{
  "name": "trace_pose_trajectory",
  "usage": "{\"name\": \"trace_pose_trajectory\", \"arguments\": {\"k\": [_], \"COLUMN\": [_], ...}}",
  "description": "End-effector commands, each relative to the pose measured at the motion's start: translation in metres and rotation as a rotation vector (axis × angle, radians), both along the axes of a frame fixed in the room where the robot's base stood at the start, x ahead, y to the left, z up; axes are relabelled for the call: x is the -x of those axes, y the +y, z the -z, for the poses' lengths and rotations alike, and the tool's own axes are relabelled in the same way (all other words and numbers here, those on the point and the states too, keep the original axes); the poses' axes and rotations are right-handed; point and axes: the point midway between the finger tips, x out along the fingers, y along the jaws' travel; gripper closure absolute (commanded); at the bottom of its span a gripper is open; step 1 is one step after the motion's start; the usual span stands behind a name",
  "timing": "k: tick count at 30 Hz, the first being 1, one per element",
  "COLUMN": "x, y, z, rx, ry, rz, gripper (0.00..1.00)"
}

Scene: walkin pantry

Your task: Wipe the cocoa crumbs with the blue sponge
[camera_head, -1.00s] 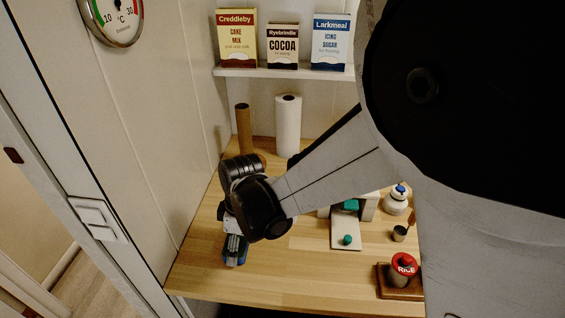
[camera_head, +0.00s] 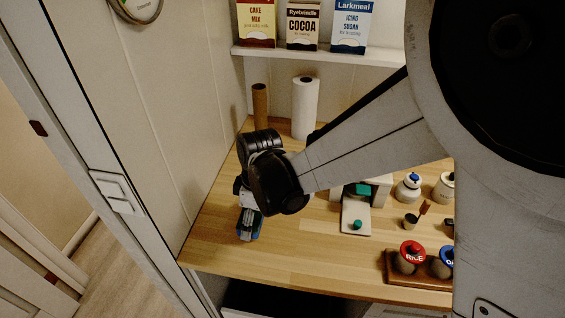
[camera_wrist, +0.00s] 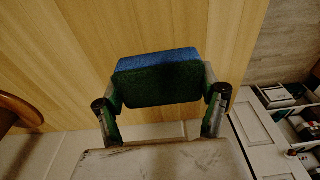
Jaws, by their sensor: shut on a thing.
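My gripper (camera_head: 249,217) is over the left part of the wooden counter (camera_head: 300,252), with its arm reaching in from the right. It is shut on the blue sponge (camera_wrist: 158,63), which sits between both fingers in the wrist view and has a dark green face towards the camera. In the head view only a bit of the blue sponge (camera_head: 256,231) shows beside the fingers. I cannot tell whether the sponge touches the counter. No cocoa crumbs can be made out; my arm and gripper hide part of the counter.
A paper towel roll (camera_head: 305,108) and a cardboard tube (camera_head: 260,105) stand at the back. A cocoa box (camera_head: 302,30) is on the shelf above. A white device (camera_head: 356,215), small jars and a rack with a red-lidded rice jar (camera_head: 410,254) stand to the right. The front left counter is clear.

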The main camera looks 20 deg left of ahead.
Motion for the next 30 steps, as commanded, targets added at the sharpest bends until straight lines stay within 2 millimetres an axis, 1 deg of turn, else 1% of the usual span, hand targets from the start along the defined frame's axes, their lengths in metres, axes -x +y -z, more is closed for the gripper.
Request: {"name": "trace_pose_trajectory", "arguments": {"k": [3, 18, 22, 30], "x": [-0.001, -0.005, -0.006, -0.006], "y": [-0.001, -0.005, -0.006, -0.006], "z": [-0.012, -0.055, -0.059, -0.059], "rx": [0.0, 0.0, 0.0, 0.0], "ry": [0.0, 0.0, 0.0, 0.0], "rz": [0.002, 0.013, 0.014, 0.014], "gripper": [0.56, 0.56, 0.56, 0.56]}}
